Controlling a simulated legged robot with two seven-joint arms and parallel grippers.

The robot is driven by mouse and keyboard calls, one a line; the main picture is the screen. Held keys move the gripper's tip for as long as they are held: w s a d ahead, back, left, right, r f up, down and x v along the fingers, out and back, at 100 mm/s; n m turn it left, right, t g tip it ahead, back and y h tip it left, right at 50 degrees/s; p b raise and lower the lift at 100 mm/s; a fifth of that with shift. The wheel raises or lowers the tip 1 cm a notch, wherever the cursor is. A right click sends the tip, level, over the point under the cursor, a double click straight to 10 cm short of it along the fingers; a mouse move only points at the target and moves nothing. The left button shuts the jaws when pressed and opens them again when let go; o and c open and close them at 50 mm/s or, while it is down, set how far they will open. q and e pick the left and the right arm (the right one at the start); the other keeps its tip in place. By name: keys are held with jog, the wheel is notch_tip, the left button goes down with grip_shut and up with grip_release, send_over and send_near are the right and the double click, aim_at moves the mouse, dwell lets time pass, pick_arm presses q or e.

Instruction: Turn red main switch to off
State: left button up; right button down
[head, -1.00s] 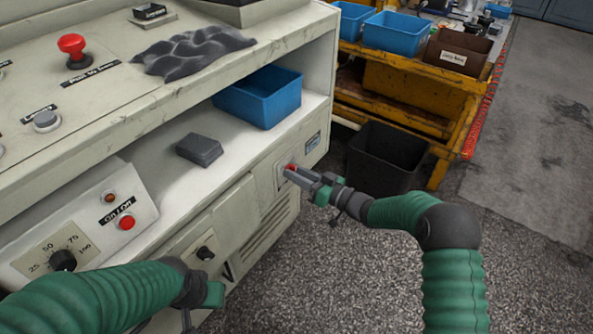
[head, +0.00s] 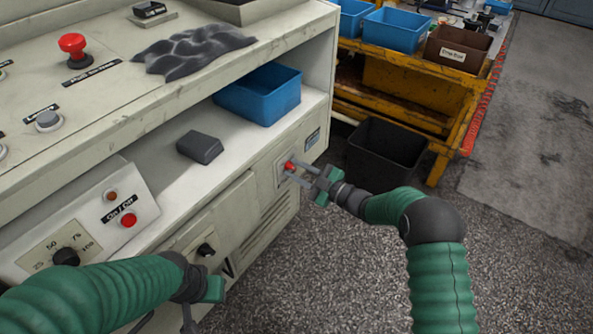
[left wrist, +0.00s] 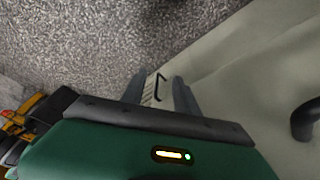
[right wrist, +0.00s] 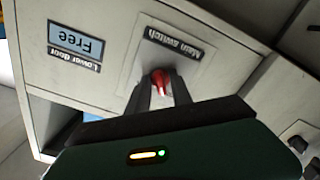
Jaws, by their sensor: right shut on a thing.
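The red main switch (head: 289,166) is on the cabinet's front panel, below the shelf. In the right wrist view the red knob (right wrist: 160,82) sits on a plate labelled "Main switch", upside down in that view. My right gripper (head: 295,172) reaches it from the right, with one finger on each side of the knob, shut on it. The knob's exact angle is hard to read. My left gripper (left wrist: 166,88) is empty, its fingers apart, near the cabinet's lower front; its fingertips are hard to make out in the head view.
A "Lower door" label with a "Free" display (right wrist: 76,45) is beside the switch plate. A black bin (head: 387,150) stands on the floor by the yellow cart (head: 405,95). A blue bin (head: 260,95) and a dark block (head: 200,147) are on the shelf. A black knob (head: 205,250) is near my left gripper.

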jog(key=shift+f+n, duration=0.3)
jog(key=shift+n, duration=0.5)
jog(key=c, duration=1.5)
grip_release()
jog(key=shift+o, duration=0.2)
jog(key=shift+d+r, duration=0.1)
jog(key=p+v, duration=0.5)
jog(key=v, duration=1.1)
jog(key=shift+s+d+p, duration=0.25)
jog(key=shift+d+p, duration=0.1)
jog(key=shift+p, duration=0.05)
